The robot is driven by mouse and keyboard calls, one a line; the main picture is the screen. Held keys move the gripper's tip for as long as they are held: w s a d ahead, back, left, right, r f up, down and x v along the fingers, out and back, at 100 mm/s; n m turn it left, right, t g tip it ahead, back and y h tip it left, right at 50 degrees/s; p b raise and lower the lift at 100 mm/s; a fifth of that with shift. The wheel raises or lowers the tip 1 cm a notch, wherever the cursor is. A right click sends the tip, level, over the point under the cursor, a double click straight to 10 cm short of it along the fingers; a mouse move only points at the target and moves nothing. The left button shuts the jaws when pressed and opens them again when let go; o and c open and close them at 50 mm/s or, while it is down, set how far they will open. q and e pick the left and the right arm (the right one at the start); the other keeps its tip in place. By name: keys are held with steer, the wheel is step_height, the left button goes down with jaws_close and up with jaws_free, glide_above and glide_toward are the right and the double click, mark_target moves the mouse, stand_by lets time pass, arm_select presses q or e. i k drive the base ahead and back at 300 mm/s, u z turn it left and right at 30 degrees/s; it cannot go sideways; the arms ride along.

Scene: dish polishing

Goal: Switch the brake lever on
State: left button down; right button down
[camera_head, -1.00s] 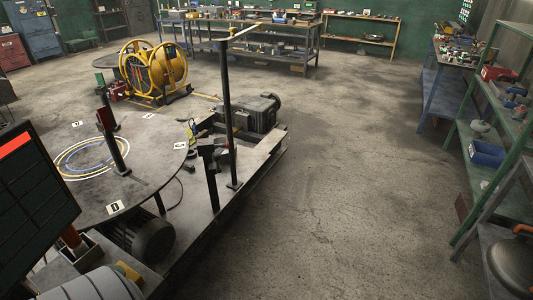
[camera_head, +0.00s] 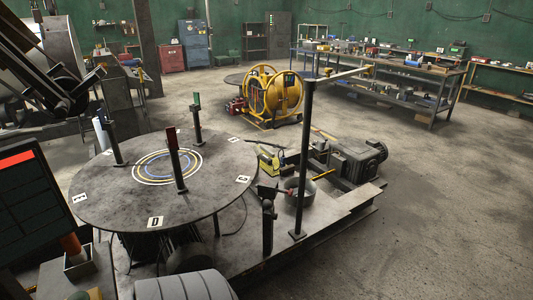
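A lever with an orange-red grip (camera_head: 71,244) stands in a small grey box (camera_head: 80,264) beside the dark screen at the lower left. No label marks it, so I cannot tell whether it is the brake lever. Its base is hidden in the box. A black post (camera_head: 268,225) with a short side handle and a reddish tip stands at the platform's edge. A black jointed shape (camera_head: 60,90) at the upper left looks like my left gripper; it is away from both levers and I cannot tell its finger state. My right gripper is not in view.
The round table (camera_head: 110,205) with upright posts and lettered tags fills the left middle. A dark screen (camera_head: 30,200) with a red bar is at the left edge. A tall black post (camera_head: 305,150) rises from the platform. The floor at right is clear.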

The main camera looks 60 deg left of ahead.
mark_target(268, 204)
steer(key=u, duration=0.65)
steer(key=i, duration=0.9)
steer(key=u, duration=0.7)
